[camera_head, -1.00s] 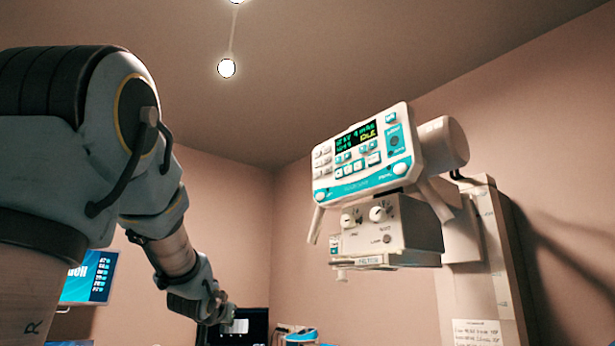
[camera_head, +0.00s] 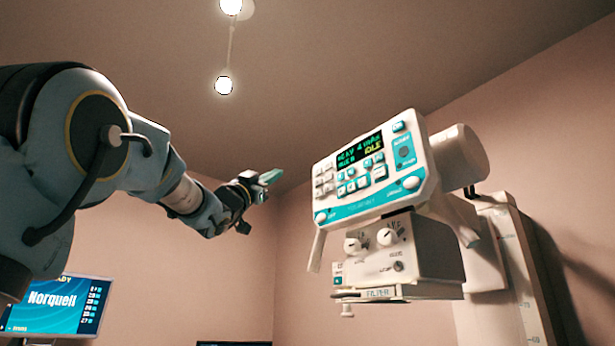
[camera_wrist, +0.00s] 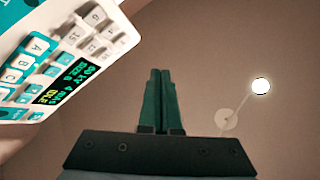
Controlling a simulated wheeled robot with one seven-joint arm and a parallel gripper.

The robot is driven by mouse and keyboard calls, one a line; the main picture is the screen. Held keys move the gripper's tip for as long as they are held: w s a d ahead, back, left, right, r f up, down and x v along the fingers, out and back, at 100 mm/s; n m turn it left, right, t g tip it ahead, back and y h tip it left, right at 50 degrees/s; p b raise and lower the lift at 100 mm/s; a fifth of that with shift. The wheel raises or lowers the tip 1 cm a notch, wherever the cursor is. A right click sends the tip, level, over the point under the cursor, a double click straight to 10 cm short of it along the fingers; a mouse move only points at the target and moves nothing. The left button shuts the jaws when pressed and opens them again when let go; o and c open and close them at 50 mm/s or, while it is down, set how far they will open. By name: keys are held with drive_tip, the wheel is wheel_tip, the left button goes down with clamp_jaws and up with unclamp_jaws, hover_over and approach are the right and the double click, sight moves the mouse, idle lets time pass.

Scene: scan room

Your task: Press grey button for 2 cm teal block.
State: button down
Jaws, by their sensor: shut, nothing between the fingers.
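The white and teal control panel (camera_head: 370,168) of the overhead unit shows on the right in the head view. A teal block (camera_head: 404,152) at its upper right bears a dark grey round spot. Pale grey keys (camera_head: 324,180) stand at its left side; their labels are too small to read there. In the wrist view the panel (camera_wrist: 40,60) is at the upper left, with pale keys (camera_wrist: 100,30) nearest my fingers. My gripper (camera_head: 272,177) has teal fingers (camera_wrist: 160,72), shut and empty. It is left of the panel, apart from it.
A box with knobs (camera_head: 390,250) hangs below the panel, and handles flank it. A wall stand (camera_head: 515,270) is at the right. A monitor (camera_head: 55,305) is at the lower left. The air between my gripper and the panel is clear.

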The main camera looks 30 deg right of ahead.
sight(318, 172)
drive_tip(key=s+r+m+g+h, duration=0.1)
drive_tip(key=s+r+m+g, duration=0.1)
drive_tip(key=r, duration=0.1)
drive_tip(key=shift+s+m+g+h, duration=0.1)
drive_tip(key=shift+m+g+h, duration=0.3)
drive_tip(key=shift+d, duration=0.2)
drive_tip(key=w+d+p, duration=0.1)
drive_tip(key=d+p, duration=0.2)
drive_tip(key=d, duration=0.5)
drive_tip(key=shift+w+d, duration=0.2)
drive_tip(key=shift+w, duration=0.2)
idle(1.5)
drive_tip(key=shift+w+d, duration=0.1)
drive_tip(key=shift+d, duration=0.3)
